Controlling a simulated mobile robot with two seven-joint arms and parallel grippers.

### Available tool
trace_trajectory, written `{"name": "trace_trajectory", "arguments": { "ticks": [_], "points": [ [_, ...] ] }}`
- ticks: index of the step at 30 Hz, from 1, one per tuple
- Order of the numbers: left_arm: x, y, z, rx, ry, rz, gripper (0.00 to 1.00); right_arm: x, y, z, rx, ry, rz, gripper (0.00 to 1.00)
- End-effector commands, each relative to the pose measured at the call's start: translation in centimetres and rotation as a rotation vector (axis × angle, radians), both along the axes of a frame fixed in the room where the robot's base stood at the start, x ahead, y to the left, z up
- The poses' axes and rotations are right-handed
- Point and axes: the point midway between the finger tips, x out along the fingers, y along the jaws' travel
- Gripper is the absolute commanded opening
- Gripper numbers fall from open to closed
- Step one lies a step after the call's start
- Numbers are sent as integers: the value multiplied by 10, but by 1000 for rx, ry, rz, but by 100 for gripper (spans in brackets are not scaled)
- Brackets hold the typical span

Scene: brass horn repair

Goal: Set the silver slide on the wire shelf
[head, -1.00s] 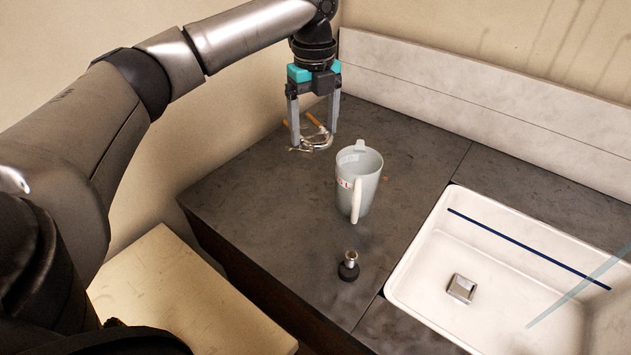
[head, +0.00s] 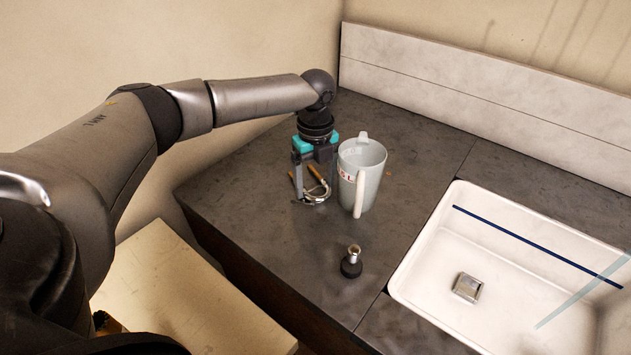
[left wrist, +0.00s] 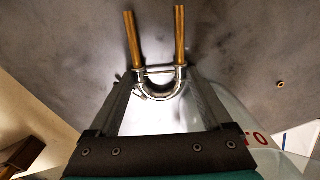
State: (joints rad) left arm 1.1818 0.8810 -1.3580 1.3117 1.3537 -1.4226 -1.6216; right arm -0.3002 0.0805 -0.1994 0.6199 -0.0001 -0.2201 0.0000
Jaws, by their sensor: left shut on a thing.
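The silver slide is a U-shaped chrome bow with two brass tubes; its bow (head: 318,199) shows in the head view just left of the pitcher. My left gripper (head: 314,187) points down and is shut on it. In the left wrist view the slide (left wrist: 162,88) sits between the fingertips (left wrist: 160,84), brass tubes pointing away. I cannot tell if it touches the counter. The wire shelf is not in view. My right gripper is not in view.
A pale pitcher (head: 371,167) stands right beside my left gripper. A small black-based metal piece (head: 351,263) stands nearer the front of the dark counter (head: 250,203). A white sink (head: 470,239) lies to the right. A wall panel (head: 480,85) borders the back.

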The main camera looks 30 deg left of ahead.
Motion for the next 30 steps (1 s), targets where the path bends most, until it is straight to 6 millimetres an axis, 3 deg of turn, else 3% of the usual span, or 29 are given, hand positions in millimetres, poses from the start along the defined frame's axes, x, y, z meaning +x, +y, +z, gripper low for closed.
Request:
{"name": "trace_trajectory", "arguments": {
  "ticks": [9, 10, 13, 23, 30],
  "points": [
    [0, 0, -2, -1, 0, 0, 26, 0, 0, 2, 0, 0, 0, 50],
    [1, 0, -2, 0, -1, 0, 87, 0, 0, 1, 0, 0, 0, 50],
    [0, 0, -2, 0, -1, 0, 98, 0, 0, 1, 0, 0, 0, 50],
    [1, 0, 1, 0, -2, -1, 100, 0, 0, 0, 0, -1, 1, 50],
    [1, -1, 44, -1, -5, -1, 100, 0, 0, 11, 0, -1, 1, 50]
  ]
}}
